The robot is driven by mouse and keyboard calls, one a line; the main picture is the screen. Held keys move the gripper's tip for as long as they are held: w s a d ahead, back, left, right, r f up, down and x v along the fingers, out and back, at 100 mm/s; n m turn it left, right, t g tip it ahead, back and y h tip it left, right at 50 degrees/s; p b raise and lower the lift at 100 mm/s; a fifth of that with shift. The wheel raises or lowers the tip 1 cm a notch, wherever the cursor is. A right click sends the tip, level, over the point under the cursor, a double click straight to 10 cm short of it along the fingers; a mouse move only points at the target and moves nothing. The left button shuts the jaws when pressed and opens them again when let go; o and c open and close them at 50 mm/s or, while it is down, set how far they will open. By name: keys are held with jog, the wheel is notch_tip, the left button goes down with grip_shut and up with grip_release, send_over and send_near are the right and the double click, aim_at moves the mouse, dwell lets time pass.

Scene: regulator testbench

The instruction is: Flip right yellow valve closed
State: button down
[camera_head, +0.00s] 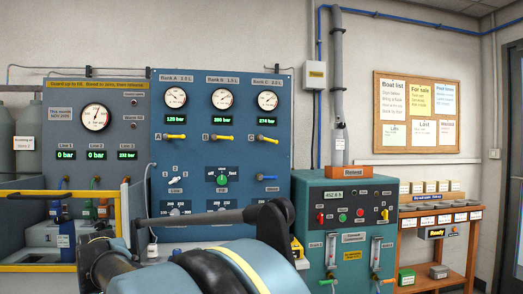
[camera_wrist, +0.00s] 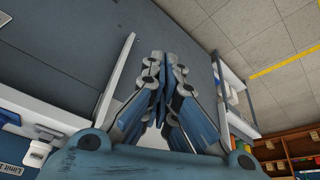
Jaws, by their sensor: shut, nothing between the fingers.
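Three yellow lever valves sit in a row on the tall blue panel (camera_head: 200,155), under the gauges. The right yellow valve (camera_head: 268,140) is under Bank C, and its lever lies nearly level, pointing right. The middle yellow valve (camera_head: 222,137) and left yellow valve (camera_head: 175,136) also have near-level levers. My gripper (camera_wrist: 159,60) shows in the wrist view with its fingers together and nothing between them. No yellow valve can be made out in the wrist view. In the head view my arm crosses the lower front, and I cannot make out the fingers there.
A blue lever (camera_head: 266,177) and a green knob (camera_head: 222,180) sit lower on the panel. A teal bench unit (camera_head: 345,240) stands to the right, with a wooden shelf (camera_head: 440,245) beyond it. A yellow guard bar (camera_head: 60,193) is at left.

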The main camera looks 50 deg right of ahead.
jog(key=w+d+r+m+t+h, duration=0.1)
jog(key=w+d+r+m, duration=0.1)
jog(key=d, duration=0.4)
jog(key=w+d+r+m+t+h, duration=0.1)
jog(key=w+d+r+m+h, duration=0.1)
jog(key=w+d+r, duration=0.3)
jog(key=w+d+r+m+t+h, duration=0.2)
jog(key=w+d+r, duration=0.1)
jog(key=d, duration=0.4)
jog(key=shift+w+r+m, duration=0.3)
jog(key=shift+r, duration=0.3)
jog(key=w+d+r+m+t+h, duration=0.1)
jog(key=d+r+m+h, duration=0.25)
jog(key=d+r, duration=0.45)
jog(key=m+t+h, duration=0.2)
jog(key=t+h, duration=0.5)
jog(key=h, duration=0.2)
send_near(269, 140)
jog(key=w+d+r, duration=0.2)
jog(key=d+r, duration=0.1)
jog(key=d, duration=0.2)
jog(key=shift+w+d+r+n, duration=0.15)
jog(key=shift+d+r+n, duration=0.1)
jog(key=shift+r+n, duration=0.1)
